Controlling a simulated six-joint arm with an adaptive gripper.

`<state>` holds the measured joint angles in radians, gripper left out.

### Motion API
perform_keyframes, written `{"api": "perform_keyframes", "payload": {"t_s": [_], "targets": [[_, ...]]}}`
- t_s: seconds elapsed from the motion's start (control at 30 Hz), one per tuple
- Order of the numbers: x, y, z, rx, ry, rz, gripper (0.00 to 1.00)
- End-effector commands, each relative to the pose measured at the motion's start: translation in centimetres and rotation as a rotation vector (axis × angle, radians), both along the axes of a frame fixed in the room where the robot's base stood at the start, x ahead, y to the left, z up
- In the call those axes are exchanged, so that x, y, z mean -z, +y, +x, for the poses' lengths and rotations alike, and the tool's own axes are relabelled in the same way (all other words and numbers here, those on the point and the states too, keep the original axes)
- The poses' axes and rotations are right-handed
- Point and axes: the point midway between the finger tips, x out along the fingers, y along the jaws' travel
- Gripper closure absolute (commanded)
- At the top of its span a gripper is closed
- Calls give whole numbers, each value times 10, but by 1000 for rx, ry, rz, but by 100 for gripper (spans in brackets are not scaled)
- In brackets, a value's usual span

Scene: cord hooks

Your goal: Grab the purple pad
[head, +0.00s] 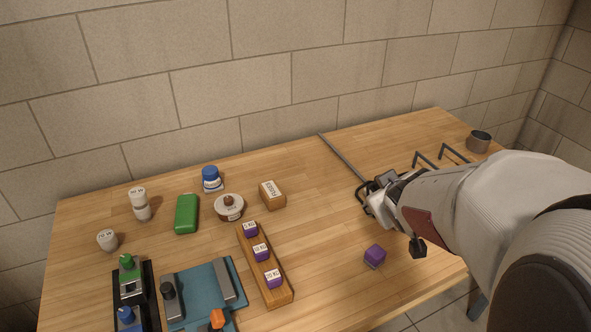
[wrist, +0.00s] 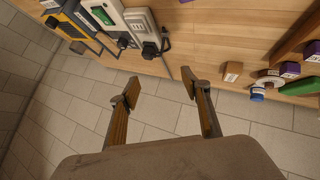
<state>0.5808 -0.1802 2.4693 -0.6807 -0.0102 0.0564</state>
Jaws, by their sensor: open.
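A small purple block (head: 375,256) sits alone on the wooden table near its right front part. It is the only loose purple thing I can make out; whether it is the pad is unclear. A bit of purple also shows at the top edge of the wrist view (wrist: 185,1). My gripper (head: 369,190) is above the table, behind the block and apart from it. In the wrist view my gripper (wrist: 160,82) has its two fingers spread with nothing between them. My arm covers the table's right part in the head view.
A wooden rack (head: 285,298) holds purple labelled blocks. A labelled box (head: 272,195), white tape roll (head: 229,207), green block (head: 187,214) and teal tray (head: 203,290) stand left. Devices with cords, including a white one (wrist: 107,18), show in the wrist view. A metal cup (head: 479,142) stands far right.

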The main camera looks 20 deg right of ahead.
Motion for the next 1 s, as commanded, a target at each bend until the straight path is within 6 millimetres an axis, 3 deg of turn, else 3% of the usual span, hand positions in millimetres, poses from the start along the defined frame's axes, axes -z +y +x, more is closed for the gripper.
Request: {"api": "perform_keyframes", "payload": {"t_s": [0.2,0.5,0.73,1.0], "targets": [[27,-34,9,-58,-17,-13,53],[69,-60,9,-167,-62,32,53],[103,-60,2,-255,-119,121,53],[132,-47,-15,-344,-213,258,53]]}}
